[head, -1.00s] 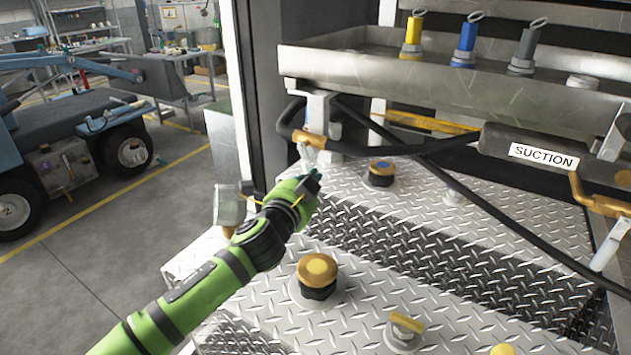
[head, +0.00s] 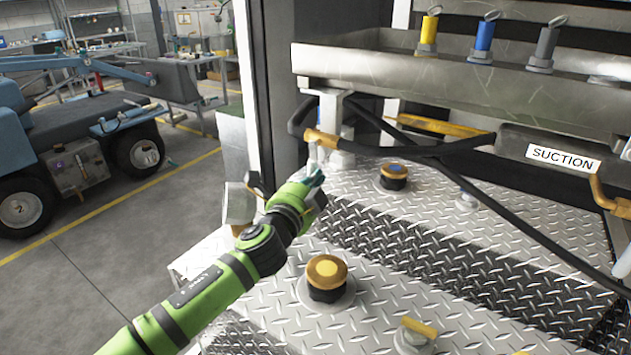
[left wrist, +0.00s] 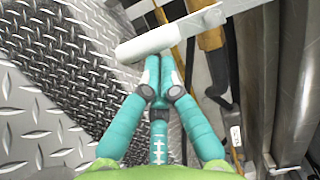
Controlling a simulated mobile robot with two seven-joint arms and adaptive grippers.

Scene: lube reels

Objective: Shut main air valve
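A brass valve (head: 321,138) with a pale lever handle (head: 317,157) sits on the black hose under the metal tray. No label reading main air shows, so I cannot tell for certain that it is that valve. My left gripper (head: 314,174) is just below this handle. In the left wrist view, the teal fingertips of the left gripper (left wrist: 160,72) are together, right at the rounded pale end of a lever (left wrist: 150,45). The lever end lies beyond the tips, not between them; I cannot tell whether they touch. My right gripper is not in view.
Black hoses cross above the diamond-plate deck (head: 430,240). Brass-topped caps (head: 326,270) and (head: 395,176) stand on it. A SUCTION label (head: 563,158) and another orange handle (head: 605,195) are at the right. The metal tray (head: 430,75) overhangs the valve.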

